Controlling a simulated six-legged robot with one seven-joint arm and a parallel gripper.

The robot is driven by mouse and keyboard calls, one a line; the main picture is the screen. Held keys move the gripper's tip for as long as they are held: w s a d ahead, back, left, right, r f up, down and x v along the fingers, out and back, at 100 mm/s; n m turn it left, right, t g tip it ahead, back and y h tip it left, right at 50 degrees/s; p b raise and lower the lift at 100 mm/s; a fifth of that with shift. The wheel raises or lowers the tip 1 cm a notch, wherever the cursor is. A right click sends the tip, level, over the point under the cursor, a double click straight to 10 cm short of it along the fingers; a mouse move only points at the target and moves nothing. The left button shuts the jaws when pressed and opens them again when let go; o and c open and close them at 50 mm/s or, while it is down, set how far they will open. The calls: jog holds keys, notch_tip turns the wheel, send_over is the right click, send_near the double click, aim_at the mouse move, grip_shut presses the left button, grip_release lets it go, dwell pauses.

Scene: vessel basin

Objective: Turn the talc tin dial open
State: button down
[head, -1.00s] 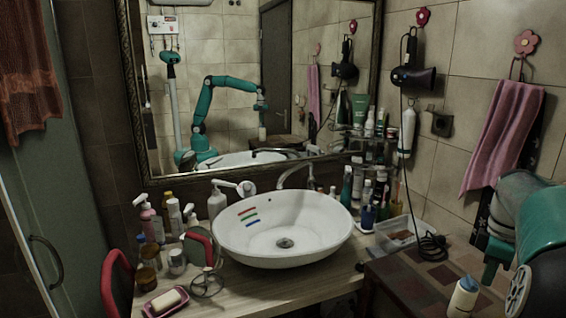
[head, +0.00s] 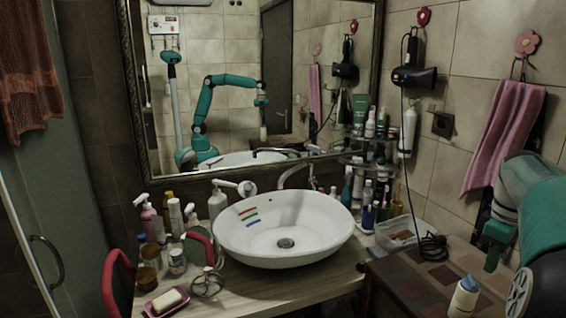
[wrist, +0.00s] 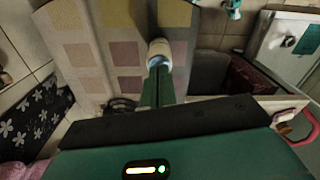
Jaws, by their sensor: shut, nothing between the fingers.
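The dial's setting is too small to read.
A white basin (head: 283,229) stands on the wooden counter left of the cabinet. Bottles crowd the basin's sides. A pink towel (head: 503,137) hangs on the right wall.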

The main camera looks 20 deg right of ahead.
aim_at(460, 287)
jog(key=shift+w+a+f+m, duration=0.15)
jog(key=shift+a+f+m, duration=0.65)
jog(key=shift+m, duration=2.65)
jog(key=shift+w+a+f+m, duration=0.25)
jog(key=shift+f+m, duration=1)
jog(key=shift+m, duration=2.15)
jog(key=shift+w+a+f+m, duration=0.1)
jog(key=shift+a+f+m, duration=0.7)
jog(key=shift+m, duration=2.65)
jog(key=shift+d+f, duration=0.2)
jog(key=shift+d, duration=0.05)
jog(key=shift+w+d, duration=0.3)
jog(key=shift+d, duration=0.2)
jog(key=shift+w+a, duration=0.15)
jog(key=shift+w, duration=0.4)
jog(key=shift+w, duration=0.4)
